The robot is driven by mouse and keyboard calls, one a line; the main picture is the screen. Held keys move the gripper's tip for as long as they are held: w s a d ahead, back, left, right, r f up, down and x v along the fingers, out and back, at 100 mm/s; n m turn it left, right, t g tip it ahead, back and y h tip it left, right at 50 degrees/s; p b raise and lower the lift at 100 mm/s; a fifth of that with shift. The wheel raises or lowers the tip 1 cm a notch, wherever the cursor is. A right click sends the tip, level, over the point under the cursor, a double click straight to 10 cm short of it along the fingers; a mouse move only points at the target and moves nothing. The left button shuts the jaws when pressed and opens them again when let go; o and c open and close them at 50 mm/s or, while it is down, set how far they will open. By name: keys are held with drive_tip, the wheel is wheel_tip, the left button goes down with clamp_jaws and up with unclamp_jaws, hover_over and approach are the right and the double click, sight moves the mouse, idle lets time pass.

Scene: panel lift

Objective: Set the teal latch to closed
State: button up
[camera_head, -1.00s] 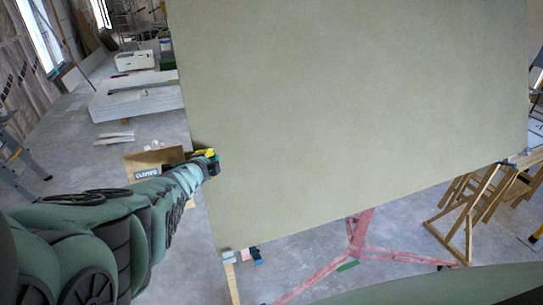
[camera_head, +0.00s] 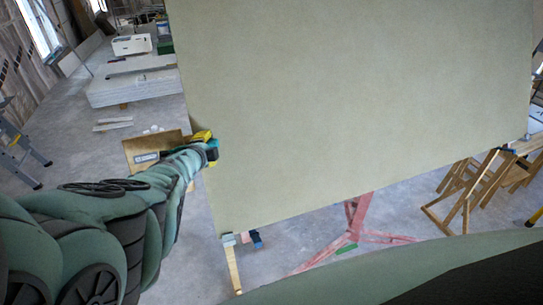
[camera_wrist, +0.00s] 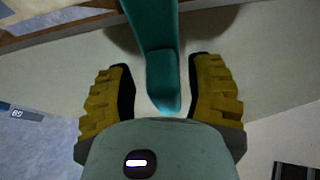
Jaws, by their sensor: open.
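The teal latch (camera_wrist: 160,75) shows in the wrist view as a long teal handle coming down from the top, its rounded end between my fingers. My gripper (camera_wrist: 162,92) is open, with one yellow ribbed finger on each side of the handle and a visible gap to both. In the head view my gripper (camera_head: 207,142) is at the left edge of the large pale panel (camera_head: 360,100). Only a small bit of teal shows there, so the latch's setting is hard to tell. The latch's upper part is cut off in the wrist view.
A wooden board with a dark label (camera_head: 155,147) stands behind my gripper. A red stand (camera_head: 355,220) is under the panel. A wooden trestle (camera_head: 470,195) stands at the right. Stacked white sheets (camera_head: 135,86) lie at the back left.

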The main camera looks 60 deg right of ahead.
drive_tip(key=shift+s+r, duration=0.3)
drive_tip(key=shift+r, duration=0.05)
drive_tip(key=shift+s+a+f, duration=0.15)
drive_tip(key=shift+a+f, duration=0.05)
drive_tip(key=shift+a, duration=0.2)
drive_tip(key=shift+s+a+f, duration=0.1)
drive_tip(key=shift+a+f, duration=0.1)
drive_tip(key=shift+a, duration=0.2)
drive_tip(key=s+a, duration=0.4)
drive_tip(key=a, duration=0.5)
drive_tip(key=shift+s+a+r, duration=0.15)
drive_tip(key=shift+s+r, duration=0.15)
drive_tip(key=shift+r, duration=0.05)
idle(0.6)
